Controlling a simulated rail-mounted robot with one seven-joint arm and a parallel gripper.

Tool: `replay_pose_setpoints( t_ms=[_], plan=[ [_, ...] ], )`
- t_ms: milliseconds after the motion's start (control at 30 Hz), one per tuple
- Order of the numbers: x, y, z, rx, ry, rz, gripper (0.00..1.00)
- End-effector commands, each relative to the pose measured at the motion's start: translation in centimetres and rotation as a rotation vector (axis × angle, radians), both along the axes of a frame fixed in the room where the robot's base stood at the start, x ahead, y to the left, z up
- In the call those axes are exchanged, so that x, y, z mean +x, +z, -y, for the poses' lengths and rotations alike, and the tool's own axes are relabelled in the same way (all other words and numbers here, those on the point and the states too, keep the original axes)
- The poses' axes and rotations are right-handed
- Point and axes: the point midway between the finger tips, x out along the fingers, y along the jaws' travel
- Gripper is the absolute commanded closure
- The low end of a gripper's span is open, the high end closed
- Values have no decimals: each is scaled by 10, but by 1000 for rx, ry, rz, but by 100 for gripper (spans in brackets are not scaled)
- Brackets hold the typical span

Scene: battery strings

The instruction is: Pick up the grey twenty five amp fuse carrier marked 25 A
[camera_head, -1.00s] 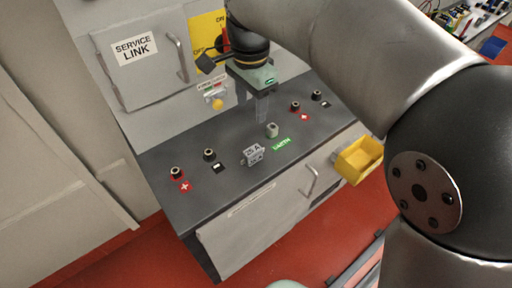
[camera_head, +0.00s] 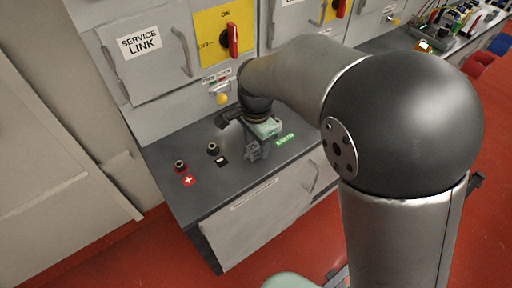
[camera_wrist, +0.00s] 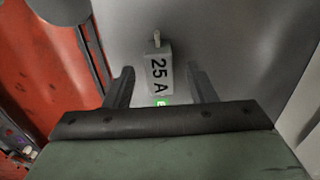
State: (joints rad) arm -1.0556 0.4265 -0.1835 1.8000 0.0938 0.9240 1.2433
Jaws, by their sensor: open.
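The grey fuse carrier (camera_wrist: 158,74) marked "25 A" shows in the wrist view, between and a little beyond the fingertips. In the head view the carrier (camera_head: 253,151) stands on the dark bench top, partly hidden by the wrist. My gripper (camera_wrist: 160,78) is open, with one finger on each side of the carrier and a gap on both sides.
The dark bench top (camera_head: 205,188) carries a terminal (camera_head: 180,166) by a red plus label and another terminal (camera_head: 213,148) by a black minus label. A green earth label (camera_head: 285,139) lies right of the carrier. The service link cabinet (camera_head: 150,62) stands behind.

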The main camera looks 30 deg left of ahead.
Motion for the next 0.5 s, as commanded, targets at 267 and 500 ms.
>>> replay_pose_setpoints(
  t_ms=[267,500],
  plan=[
    [0,-17,0,1,-1,0,49],
    [0,-17,0,1,-1,0,82]
  ],
)
